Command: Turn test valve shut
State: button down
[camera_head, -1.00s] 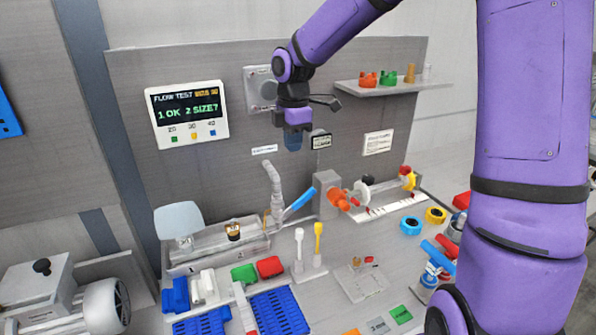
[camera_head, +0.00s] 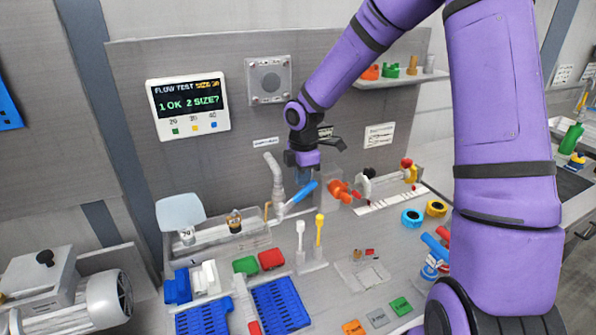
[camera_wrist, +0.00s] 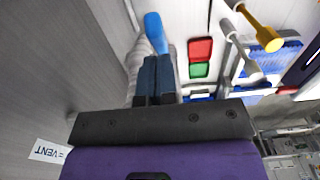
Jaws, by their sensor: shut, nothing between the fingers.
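A grey upright pipe (camera_head: 275,182) with a bent top stands on the bench, with a blue lever (camera_head: 301,194) slanting up to the right from its base. This looks like the test valve. My gripper (camera_head: 304,178) points down just above the lever. Its fingers are shut and empty. In the wrist view, the fingertips (camera_wrist: 155,63) sit close to the blue lever (camera_wrist: 153,28), beside the grey pipe (camera_wrist: 138,62). I cannot tell whether they touch the lever. The fingers hide part of the pipe in the wrist view.
A flow test display (camera_head: 188,107) on the back panel reads "1 OK 2 SIZE?". An orange fitting (camera_head: 340,191) lies close to the right of my gripper. White and yellow upright tools (camera_head: 319,229) and blue crates (camera_head: 280,306) stand in front.

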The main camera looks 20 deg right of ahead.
aim_at(314, 187)
jog(key=shift+d+f, duration=0.1)
jog(key=shift+d, duration=0.05)
dwell(0.3)
jog(key=shift+d+f+y, duration=0.65)
jog(key=shift+d+y, duration=0.25)
jog(key=shift+y, duration=0.2)
jog(key=shift+d+f+y, duration=0.7)
jog(key=shift+f+y, duration=0.15)
jog(key=shift+y, duration=0.35)
jog(key=shift+d+f, duration=0.35)
jog(key=shift+f, duration=0.25)
jog(key=shift+d+f, duration=0.3)
jog(key=shift+f, duration=0.3)
